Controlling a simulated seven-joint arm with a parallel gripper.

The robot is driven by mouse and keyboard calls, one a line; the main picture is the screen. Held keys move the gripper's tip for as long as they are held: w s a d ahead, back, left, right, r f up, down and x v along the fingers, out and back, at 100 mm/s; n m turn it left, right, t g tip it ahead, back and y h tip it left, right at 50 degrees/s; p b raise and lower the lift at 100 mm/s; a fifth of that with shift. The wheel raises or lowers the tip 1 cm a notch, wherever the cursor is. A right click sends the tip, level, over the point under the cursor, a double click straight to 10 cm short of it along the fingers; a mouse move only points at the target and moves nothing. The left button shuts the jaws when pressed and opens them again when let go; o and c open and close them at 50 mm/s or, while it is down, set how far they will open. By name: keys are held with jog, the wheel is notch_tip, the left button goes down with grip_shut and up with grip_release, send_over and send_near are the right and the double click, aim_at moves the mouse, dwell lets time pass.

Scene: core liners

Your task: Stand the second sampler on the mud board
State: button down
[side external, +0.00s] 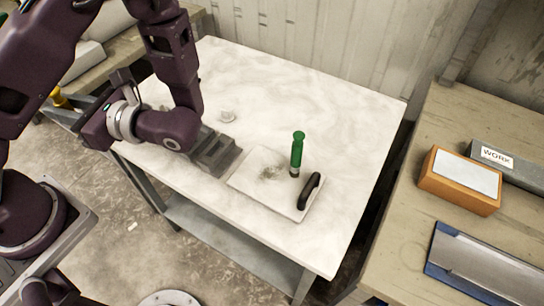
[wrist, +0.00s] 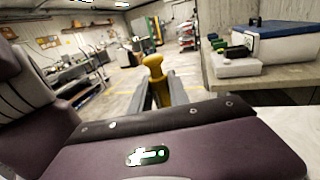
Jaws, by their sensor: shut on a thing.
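The mud board (side external: 243,178) is a white slab lying flat on the pale table. A green sampler (side external: 297,150) stands upright on its right part. A black handle (side external: 310,190) is at the board's right edge, and a greyish smear marks its middle. My gripper (side external: 68,108) is off the table's left side, far from the board. It is shut on a yellow sampler (side external: 58,97), whose knobbed top also shows between my fingers in the wrist view (wrist: 153,66). The sampler's lower part is hidden in both views.
A dark grey block (side external: 213,150) sits on the table left of the board, under my arm. A small white round piece (side external: 227,116) lies behind it. The table's back and right are clear. A side bench holds an orange box (side external: 461,180) and a blue-edged tray (side external: 440,272).

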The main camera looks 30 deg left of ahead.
jog(key=s+d+f+n+g+h, duration=0.3)
jog(key=s+d+n+g+h, duration=0.15)
jog(key=d+g, duration=0.2)
jog(key=s+d+n+g+h, duration=0.1)
jog(key=d+n+g+h, duration=0.6)
jog(key=d+n+h, duration=0.6)
jog(key=w+d+r+n+t+h, duration=0.35)
jog(key=w+d+h, duration=0.45)
jog(key=d+h, duration=0.3)
jog(key=w+d+r+n+t+h, duration=0.2)
jog(key=w+r+n+t+h, duration=0.15)
jog(key=w, duration=0.35)
jog(key=w+d+r+n+t+h, duration=0.25)
jog(key=w+n+t, duration=0.2)
jog(key=w, duration=0.35)
notch_tip(320, 180, down, 21)
jog(key=shift+s+d, duration=0.15)
jog(key=shift+s, duration=0.1)
jog(key=shift+y, duration=0.25)
jog(key=c, duration=1.6)
grip_release()
jog(key=shift+c, duration=0.2)
jog(key=o, duration=0.4)
